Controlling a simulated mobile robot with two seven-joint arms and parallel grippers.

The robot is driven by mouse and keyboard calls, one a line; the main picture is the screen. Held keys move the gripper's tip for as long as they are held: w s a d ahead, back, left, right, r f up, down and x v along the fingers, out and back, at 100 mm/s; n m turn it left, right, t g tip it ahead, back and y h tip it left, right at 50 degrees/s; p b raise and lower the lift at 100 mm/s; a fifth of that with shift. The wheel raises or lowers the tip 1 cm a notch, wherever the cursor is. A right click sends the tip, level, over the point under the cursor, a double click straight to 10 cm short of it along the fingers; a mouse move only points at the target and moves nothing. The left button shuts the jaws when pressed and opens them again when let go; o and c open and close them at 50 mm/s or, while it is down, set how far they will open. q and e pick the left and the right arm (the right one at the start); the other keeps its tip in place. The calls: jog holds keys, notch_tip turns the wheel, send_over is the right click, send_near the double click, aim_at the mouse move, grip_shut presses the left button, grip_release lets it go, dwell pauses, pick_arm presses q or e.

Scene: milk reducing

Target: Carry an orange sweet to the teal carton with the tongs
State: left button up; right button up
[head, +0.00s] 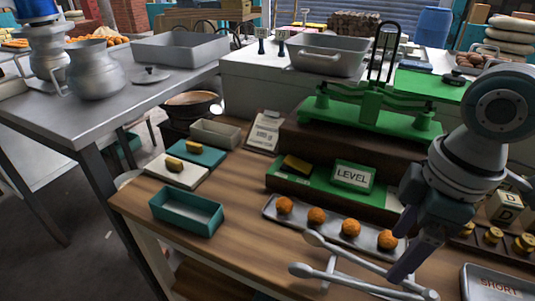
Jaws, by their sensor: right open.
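Several orange sweets sit in a row in a shallow metal tray (333,229); the leftmost sweet (284,205) and the rightmost sweet (387,239) show clearly. The teal carton (188,212) stands open, with no sweet visible in it, on the wooden table left of the tray. Silver tongs (345,280) lie in front of the tray, their rounded ends pointing left. My right gripper (408,235) is open, pointing down over the right part of the tongs by the tray's right end. Whether its finger touches the tongs I cannot tell. My left gripper is not in view.
A green balance scale (370,110) stands behind a green "LEVEL" sign (353,176). A "SHORT" tray (497,284) and brass weights (493,235) lie at right. White and teal boards (178,173) lie behind the carton. Bare wood separates carton and tray.

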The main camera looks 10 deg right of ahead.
aim_at(380, 274)
jog(key=f+b, duration=0.4)
jog(key=f, duration=0.1)
jog(key=f+b, duration=0.2)
jog(key=shift+w+a+f+b, duration=0.2)
jog(key=shift+a+f+b, duration=0.1)
jog(key=shift+f, duration=0.4)
jog(key=c, duration=0.7)
jog(key=shift+r, duration=0.1)
notch_tip(380, 274, up, 12)
jog(key=p, duration=1.2)
